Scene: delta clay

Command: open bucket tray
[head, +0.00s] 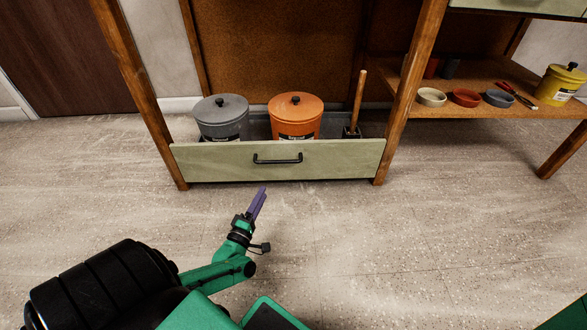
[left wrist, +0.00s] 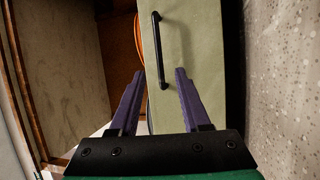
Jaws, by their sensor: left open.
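The bucket tray (head: 215,164) is a low drawer with a pale green front, at floor level between two wooden posts. A black bar handle (head: 278,159) sits at the middle of its front, and the handle also shows in the left wrist view (left wrist: 159,50). A grey lidded bucket (head: 221,117) and an orange lidded bucket (head: 295,116) stand in the tray. My left gripper (head: 260,198) has purple fingers and is below and left of the handle in the head view. In the left wrist view the open fingers (left wrist: 158,76) point at the handle's near end; contact is not visible. My right gripper is not in view.
A tool with a wooden stick (head: 357,100) stands at the tray's right end. A wooden shelf at right holds small bowls (head: 466,97) and a yellow lidded pot (head: 559,85). The speckled floor (head: 380,245) before the tray is clear.

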